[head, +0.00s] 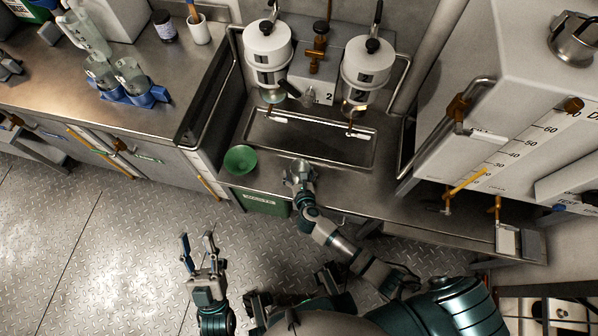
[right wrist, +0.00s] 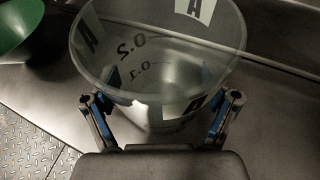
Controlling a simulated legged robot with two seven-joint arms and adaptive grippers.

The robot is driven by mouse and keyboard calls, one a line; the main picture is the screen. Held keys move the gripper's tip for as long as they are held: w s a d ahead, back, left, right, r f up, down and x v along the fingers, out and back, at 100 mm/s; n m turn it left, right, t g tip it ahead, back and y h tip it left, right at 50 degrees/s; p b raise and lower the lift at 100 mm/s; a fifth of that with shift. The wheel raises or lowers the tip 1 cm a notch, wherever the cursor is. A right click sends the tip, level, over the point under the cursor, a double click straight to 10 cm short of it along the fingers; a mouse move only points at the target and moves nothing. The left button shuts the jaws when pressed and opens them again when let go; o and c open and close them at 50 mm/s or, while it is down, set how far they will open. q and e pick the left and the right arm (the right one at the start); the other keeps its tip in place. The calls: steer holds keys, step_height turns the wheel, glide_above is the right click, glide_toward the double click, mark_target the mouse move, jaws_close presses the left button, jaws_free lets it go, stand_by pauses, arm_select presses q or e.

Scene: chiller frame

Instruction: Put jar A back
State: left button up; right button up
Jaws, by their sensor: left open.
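Jar A (right wrist: 155,75) is a clear open-topped jar with black "A" labels and volume marks. In the right wrist view it stands between the two fingers of my right gripper (right wrist: 160,118), which sit against its sides. It looks empty. In the head view my right gripper (head: 300,172) is at the front of the steel counter, with the jar (head: 299,166) small and partly hidden. I cannot tell whether its base touches the counter. My left gripper (head: 198,243) is open and empty over the floor.
A green funnel (head: 240,160) sits left of the jar above a green waste bin (head: 265,204). Two white dispensers (head: 267,52) (head: 366,65) stand behind a drip tray (head: 310,140). A blue rack (head: 140,97) with clear vessels is on the left bench. A graduated tank (head: 500,140) stands right.

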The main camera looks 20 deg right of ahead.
arm_select(q)
steer(key=shift+a, duration=0.1)
arm_select(e)
steer(key=shift+r, duration=0.25)
steer(key=p+v, duration=0.4)
steer(key=v, duration=0.7)
arm_select(q)
steer(key=w+f+m+g, duration=0.1)
steer(key=w+f+g, duration=0.2)
steer(key=f+g, duration=0.4)
steer(key=shift+w+d+y, duration=0.2)
steer(key=shift+y, duration=0.2)
arm_select(e)
steer(key=s+r+m+t+y, duration=0.2)
steer(key=s+r+m+y, duration=0.1)
steer(key=r+m, duration=0.8)
steer(key=s+r+m+t+y, duration=0.3)
steer(key=r+m, duration=0.9)
steer(key=m, duration=0.8)
steer(key=shift+s+r+m+y, duration=0.3)
steer(key=shift+s+y, duration=0.3)
steer(key=shift+s, duration=0.55)
